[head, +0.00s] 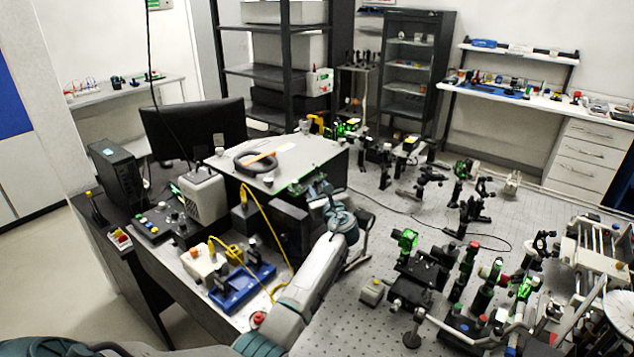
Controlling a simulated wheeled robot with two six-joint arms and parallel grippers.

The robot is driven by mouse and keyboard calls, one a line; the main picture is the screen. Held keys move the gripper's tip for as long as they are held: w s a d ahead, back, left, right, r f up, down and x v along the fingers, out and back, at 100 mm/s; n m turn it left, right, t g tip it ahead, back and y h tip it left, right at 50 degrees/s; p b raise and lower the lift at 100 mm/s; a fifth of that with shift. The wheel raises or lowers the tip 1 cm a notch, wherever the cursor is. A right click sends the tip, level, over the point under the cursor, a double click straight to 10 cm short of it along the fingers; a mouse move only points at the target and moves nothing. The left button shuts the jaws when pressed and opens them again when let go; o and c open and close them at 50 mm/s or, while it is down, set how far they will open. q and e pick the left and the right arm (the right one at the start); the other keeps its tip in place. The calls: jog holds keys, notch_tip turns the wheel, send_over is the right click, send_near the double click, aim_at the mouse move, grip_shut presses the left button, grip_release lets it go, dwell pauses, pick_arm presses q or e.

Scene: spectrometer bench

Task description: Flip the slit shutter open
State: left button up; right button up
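My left arm comes in from the bottom and reaches up past the corner of the grey-topped box. My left gripper (320,190) is at its far end, small and dark against the clutter, so I cannot tell whether it is open or shut. I cannot single out the slit shutter among the small optical mounts. Candidate mounts include a green-lit one (405,240) right of my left arm and another green-lit one (525,289) at the lower right. The gripper is apart from both. I cannot make out my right gripper.
The perforated optical bench (375,272) is crowded with posts and mounts at the lower right. The grey-topped box (300,158) carries a dark ring with an orange part. A blue tray (240,290) and yellow cable (262,215) lie left of my arm. A monitor (193,128) stands behind.

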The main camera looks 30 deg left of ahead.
pick_arm(q)
jog(key=shift+x, duration=0.9)
jog(key=shift+w+a, duration=0.2)
jog(key=shift+c, duration=0.4)
grip_shut()
jog(key=n+b, duration=0.1)
jog(key=b, duration=0.2)
jog(key=f+n+y+b, duration=0.1)
jog(key=b, duration=0.2)
jog(key=shift+s+t+b, duration=0.3)
jog(key=shift+b, duration=0.1)
jog(key=shift+s+r+n+b, duration=0.1)
jog(key=shift+r+n+b, duration=0.15)
jog(key=shift+n+b, duration=0.2)
